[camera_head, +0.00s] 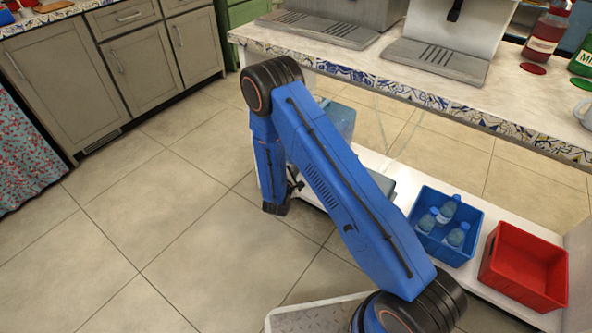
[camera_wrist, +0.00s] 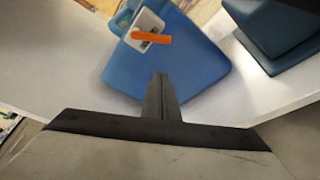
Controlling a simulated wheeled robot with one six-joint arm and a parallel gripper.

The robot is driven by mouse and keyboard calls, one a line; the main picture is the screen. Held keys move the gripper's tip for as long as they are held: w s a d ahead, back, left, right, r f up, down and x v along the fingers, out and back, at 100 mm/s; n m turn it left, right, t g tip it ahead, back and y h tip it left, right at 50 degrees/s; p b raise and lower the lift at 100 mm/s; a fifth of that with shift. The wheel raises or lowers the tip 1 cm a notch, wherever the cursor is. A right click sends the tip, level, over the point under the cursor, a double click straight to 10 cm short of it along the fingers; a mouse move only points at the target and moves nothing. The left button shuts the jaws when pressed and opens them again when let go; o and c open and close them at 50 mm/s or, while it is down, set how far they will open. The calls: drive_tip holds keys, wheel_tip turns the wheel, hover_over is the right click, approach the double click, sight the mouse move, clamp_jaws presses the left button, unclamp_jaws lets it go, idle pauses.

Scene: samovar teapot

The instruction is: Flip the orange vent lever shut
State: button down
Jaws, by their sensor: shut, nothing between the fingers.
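The orange vent lever (camera_wrist: 152,38) shows in the wrist view, lying roughly crosswise on a white mount (camera_wrist: 146,24) on a blue body (camera_wrist: 190,62). My gripper (camera_wrist: 160,78) is shut and empty, its fingertips a short way below the lever in the picture and apart from it in the image. Height between fingertips and the blue body is hard to judge. In the head view my arm hides the lever and most of the gripper. A translucent blue container (camera_head: 341,116) shows partly behind my arm there.
The blue body stands on a white shelf (camera_wrist: 60,72), which runs under the patterned counter (camera_head: 400,88). A dark blue object (camera_wrist: 278,30) stands to the right in the wrist view. A blue crate with bottles (camera_head: 462,258) and a red crate (camera_head: 530,262) stand farther along.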

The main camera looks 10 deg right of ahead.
drive_tip(key=shift+w+d+r, duration=0.2)
drive_tip(key=shift+w+d, duration=0.1)
drive_tip(key=shift+d, duration=0.5)
drive_tip(key=shift+w+d+r, duration=0.2)
drive_tip(key=shift+w+d, duration=0.05)
drive_tip(key=shift+d, duration=0.5)
drive_tip(key=shift+w+d+r, duration=0.2)
drive_tip(key=shift+w+d, duration=0.1)
drive_tip(key=shift+d, duration=0.5)
drive_tip(key=shift+s+d+n+g, duration=0.1)
drive_tip(key=shift+n+g, duration=0.2)
drive_tip(key=r+n+g, duration=0.1)
drive_tip(key=n, duration=0.1)
drive_tip(key=s+d+r+n+g+h, duration=0.1)
drive_tip(key=n, duration=0.1)
drive_tip(key=s+d+r+n+g, duration=0.1)
drive_tip(key=n, duration=0.1)
drive_tip(key=shift+n+h, duration=0.3)
drive_tip(key=shift+h, duration=0.1)
drive_tip(key=shift+w+a+f, duration=0.3)
drive_tip(key=shift+w+a, duration=0.2)
